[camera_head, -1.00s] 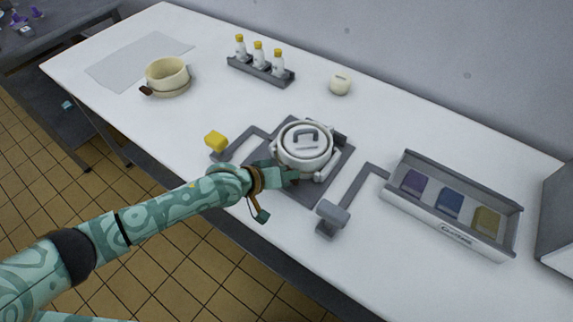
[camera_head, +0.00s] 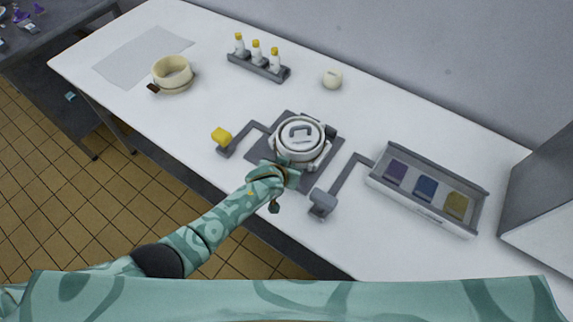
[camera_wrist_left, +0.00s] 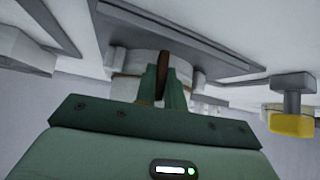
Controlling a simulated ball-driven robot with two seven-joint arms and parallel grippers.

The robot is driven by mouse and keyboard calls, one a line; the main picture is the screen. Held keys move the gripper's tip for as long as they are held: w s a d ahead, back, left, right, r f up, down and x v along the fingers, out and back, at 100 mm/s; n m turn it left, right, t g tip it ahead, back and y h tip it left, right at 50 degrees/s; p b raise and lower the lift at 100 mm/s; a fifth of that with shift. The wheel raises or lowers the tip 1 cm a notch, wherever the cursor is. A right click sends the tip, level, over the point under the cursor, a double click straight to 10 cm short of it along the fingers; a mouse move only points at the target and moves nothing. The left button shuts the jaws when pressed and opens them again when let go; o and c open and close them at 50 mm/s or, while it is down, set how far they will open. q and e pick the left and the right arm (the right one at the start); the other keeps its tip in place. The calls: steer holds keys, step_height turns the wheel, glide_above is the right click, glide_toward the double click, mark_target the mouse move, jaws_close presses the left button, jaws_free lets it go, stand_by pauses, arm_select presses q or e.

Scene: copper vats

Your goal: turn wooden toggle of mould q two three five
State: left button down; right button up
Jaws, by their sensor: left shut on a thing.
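The white round mould (camera_head: 298,142) with a grey handle on its lid sits on a dark grey plate (camera_head: 328,172). No number can be read on it. My left gripper (camera_head: 285,172) is at the mould's near side, in front of the plate's middle. In the left wrist view the two green fingers (camera_wrist_left: 163,85) are shut on a thin brown wooden toggle (camera_wrist_left: 163,72) in front of the white mould (camera_wrist_left: 140,65). The toggle's own angle is mostly hidden by the fingers. My right gripper is not in view.
A grey arm with a yellow block (camera_head: 221,135) stands left of the plate, a grey-headed one (camera_head: 322,200) right. A tray (camera_head: 380,184) with coloured blocks, a bottle rack (camera_head: 258,70), a white ball-like thing (camera_head: 332,79) and a cream pot (camera_head: 173,72) surround it.

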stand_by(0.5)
arm_select(q)
steer(key=c, duration=1.8)
jaws_free()
steer(key=shift+w, duration=0.1)
steer(key=shift+o, duration=0.2)
steer(key=p+v, duration=0.7)
steer(key=v, duration=0.9)
steer(key=shift+r, duration=0.15)
